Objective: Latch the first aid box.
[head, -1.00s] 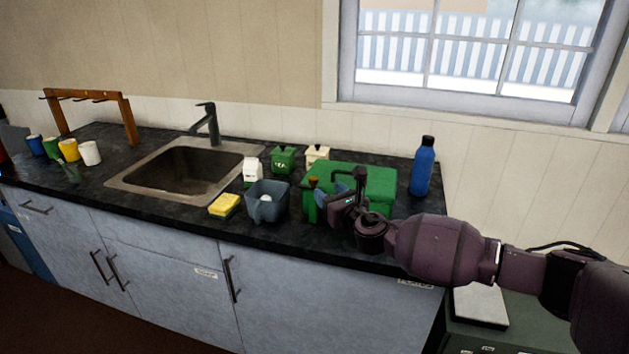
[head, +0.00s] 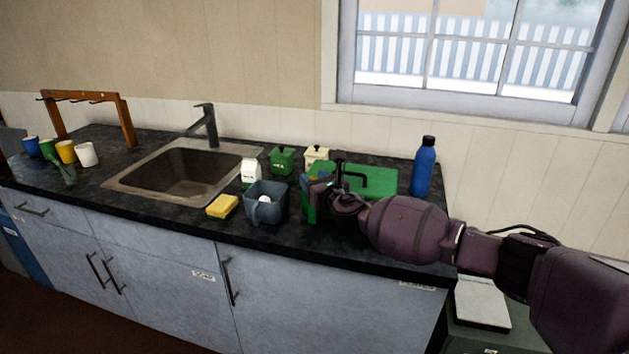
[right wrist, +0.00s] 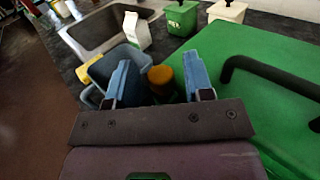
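The first aid box is a green box (head: 385,176) with a black handle on top, near the right end of the counter. Its green lid (right wrist: 232,75) fills the right of the right wrist view. My right gripper (head: 318,182) is over the left part of the box and hides much of its front. In the right wrist view my right gripper (right wrist: 158,80) has its two blue fingers apart. An orange-brown round knob (right wrist: 160,76) shows between them, with a gap to each finger. Whether the latch is fastened cannot be told. My left gripper is not in view.
A grey-blue container (head: 267,205) stands just left of the box. A yellow sponge (head: 222,206), white carton (head: 250,171), green canister (head: 281,160) and cream canister (head: 315,158) are near. A blue bottle (head: 423,170) stands to the right. The sink (head: 180,172) is further left.

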